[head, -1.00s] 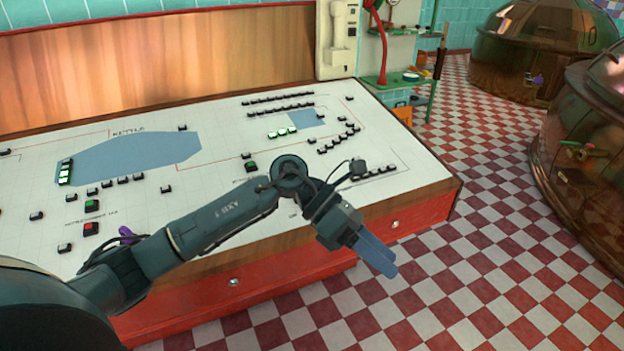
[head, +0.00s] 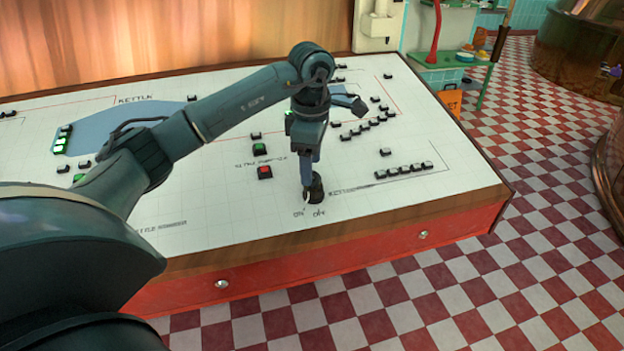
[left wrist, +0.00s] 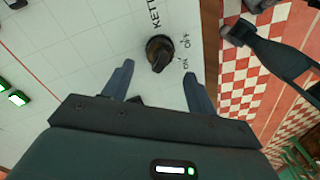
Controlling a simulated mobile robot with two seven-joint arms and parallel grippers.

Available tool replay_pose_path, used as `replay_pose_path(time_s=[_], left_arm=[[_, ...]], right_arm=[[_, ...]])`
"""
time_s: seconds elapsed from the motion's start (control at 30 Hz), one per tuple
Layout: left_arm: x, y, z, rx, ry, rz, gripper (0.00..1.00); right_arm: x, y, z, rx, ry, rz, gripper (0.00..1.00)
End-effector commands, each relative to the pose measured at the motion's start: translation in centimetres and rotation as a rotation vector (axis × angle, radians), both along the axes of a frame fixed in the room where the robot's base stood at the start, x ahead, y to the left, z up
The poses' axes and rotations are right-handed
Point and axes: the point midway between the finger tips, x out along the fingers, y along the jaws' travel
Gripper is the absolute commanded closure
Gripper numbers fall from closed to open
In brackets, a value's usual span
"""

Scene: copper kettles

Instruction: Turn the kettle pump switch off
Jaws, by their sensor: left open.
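The kettle pump switch is a dark round knob (head: 317,187) near the front edge of the white panel, with ON and OFF marks beside it. It also shows in the left wrist view (left wrist: 160,50), just beyond the gap between my fingertips. I cannot tell for sure which mark it points to. My left gripper (head: 308,186) points down at the knob, fingers parted and empty. In the left wrist view my left gripper (left wrist: 160,70) has one finger on each side, and no grip on the knob shows.
The white control panel (head: 240,215) has a wooden edge and a red front. A red button (head: 264,172) and a green button (head: 259,148) lie left of the knob. Small black switches (head: 405,170) stand in a row to the right. Checkered floor lies in front.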

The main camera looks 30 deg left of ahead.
Motion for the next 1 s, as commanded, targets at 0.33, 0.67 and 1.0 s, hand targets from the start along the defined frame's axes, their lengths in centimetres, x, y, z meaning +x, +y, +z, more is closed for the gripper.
replay_pose_path(time_s=[0.33,0.67,1.0], left_arm=[[0.0,0.0,-4.6,-0.001,0.000,0.000,0.42],[0.0,0.0,-4.9,-0.002,-0.002,-0.001,0.42],[0.0,0.0,-4.9,-0.002,-0.002,-0.001,0.69]], right_arm=[[0.0,0.0,0.0,0.000,0.000,-0.001,1.00],[0.0,-0.1,-0.1,-0.001,0.000,-0.002,1.00],[0.1,-0.1,-0.1,-0.001,-0.001,-0.002,1.00]])
